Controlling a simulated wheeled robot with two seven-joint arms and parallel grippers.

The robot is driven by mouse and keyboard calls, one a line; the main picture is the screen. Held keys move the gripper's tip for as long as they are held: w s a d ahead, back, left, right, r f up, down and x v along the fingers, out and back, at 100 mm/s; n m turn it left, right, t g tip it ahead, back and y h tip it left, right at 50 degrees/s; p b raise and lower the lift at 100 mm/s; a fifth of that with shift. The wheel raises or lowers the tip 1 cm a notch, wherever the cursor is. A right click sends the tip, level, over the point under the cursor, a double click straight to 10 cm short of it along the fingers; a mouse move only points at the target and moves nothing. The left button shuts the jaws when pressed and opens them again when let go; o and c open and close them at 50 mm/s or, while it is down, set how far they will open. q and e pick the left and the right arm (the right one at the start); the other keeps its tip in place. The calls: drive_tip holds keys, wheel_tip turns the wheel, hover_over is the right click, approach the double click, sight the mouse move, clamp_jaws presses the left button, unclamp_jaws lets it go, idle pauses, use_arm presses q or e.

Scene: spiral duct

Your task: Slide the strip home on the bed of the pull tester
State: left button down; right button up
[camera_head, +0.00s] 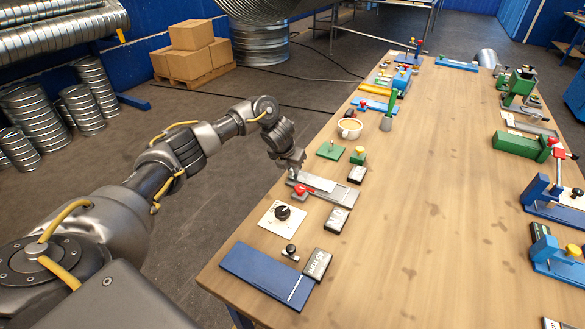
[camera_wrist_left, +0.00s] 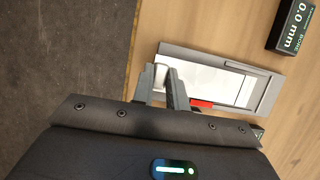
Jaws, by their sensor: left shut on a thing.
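The pull tester bed (camera_head: 345,196) is a grey tray near the table's left edge; its raised frame also shows in the wrist view (camera_wrist_left: 268,98). A pale metal strip (camera_wrist_left: 218,82) lies along the bed, with a visible gap between its right end and the frame's right end. A red part (camera_head: 302,189) is at the bed's near side; it also shows in the wrist view (camera_wrist_left: 202,103). My left gripper (camera_head: 294,172) is over the bed's left end, its fingers (camera_wrist_left: 162,88) shut on the strip's left end. The fingers partly hide the grip. My right gripper is out of view.
A black display box (camera_wrist_left: 294,25) reading 0.0 mm stands beyond the bed. Another black box (camera_head: 337,220) and a white dial plate (camera_head: 282,214) are on the near side. A green plate (camera_head: 331,150) lies behind. The table's middle (camera_head: 430,200) is clear.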

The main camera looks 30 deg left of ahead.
use_arm(q)
drive_tip(key=shift+r+p, duration=2.35)
drive_tip(key=shift+r, duration=0.95)
